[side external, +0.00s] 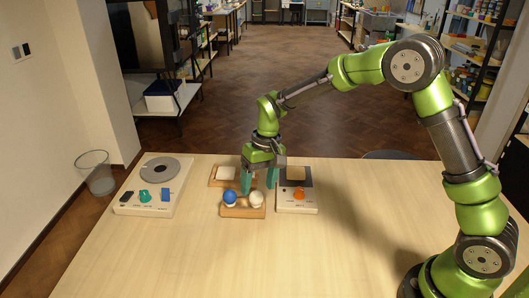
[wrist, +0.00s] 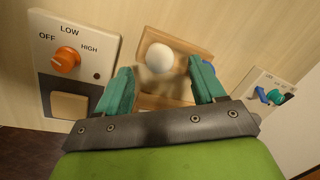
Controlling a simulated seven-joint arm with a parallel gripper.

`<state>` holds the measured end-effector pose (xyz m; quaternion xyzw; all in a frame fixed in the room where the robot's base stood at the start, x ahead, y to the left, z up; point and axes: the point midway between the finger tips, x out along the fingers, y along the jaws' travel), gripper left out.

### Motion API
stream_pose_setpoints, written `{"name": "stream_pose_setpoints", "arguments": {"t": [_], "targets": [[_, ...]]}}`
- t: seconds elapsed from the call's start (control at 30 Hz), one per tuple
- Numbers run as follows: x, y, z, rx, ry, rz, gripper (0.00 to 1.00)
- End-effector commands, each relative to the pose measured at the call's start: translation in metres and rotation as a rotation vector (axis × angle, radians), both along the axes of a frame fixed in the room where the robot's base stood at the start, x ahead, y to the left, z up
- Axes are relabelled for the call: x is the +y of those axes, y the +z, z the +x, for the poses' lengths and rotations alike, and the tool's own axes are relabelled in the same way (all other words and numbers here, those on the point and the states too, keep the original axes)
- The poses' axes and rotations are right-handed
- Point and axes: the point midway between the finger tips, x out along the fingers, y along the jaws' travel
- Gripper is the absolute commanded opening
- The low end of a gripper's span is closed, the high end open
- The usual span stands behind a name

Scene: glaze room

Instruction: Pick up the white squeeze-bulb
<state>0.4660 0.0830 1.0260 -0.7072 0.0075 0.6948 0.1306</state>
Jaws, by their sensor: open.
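The white squeeze-bulb (side external: 257,199) sits in a wooden holder (side external: 243,212) on the table, to the right of a blue bulb (side external: 230,198). In the wrist view the white bulb (wrist: 160,58) shows ahead of and between the fingertips. My gripper (side external: 259,181) is open, pointing down above and just behind the holder. Its two teal fingers are apart with nothing between them in the wrist view (wrist: 162,82). In the wrist view the blue bulb is mostly hidden behind one finger, with only a sliver showing (wrist: 208,66).
A device with an orange knob (side external: 299,194) stands close to the holder's right. A wooden board with a white block (side external: 226,173) lies behind. A console with a grey disc and coloured controls (side external: 159,170) stands at left. The table's front and right are clear.

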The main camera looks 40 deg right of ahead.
Motion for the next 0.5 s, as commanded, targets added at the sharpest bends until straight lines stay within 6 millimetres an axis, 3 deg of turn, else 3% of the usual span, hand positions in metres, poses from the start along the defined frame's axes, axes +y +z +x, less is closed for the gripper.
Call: {"name": "stream_pose_setpoints", "arguments": {"t": [0.2, 0.5], "targets": [[0.005, -0.031, 0.002, 0.003, 0.000, 0.001, 0.69], [0.006, -0.036, 0.003, 0.000, 0.000, 0.000, 0.69]]}}
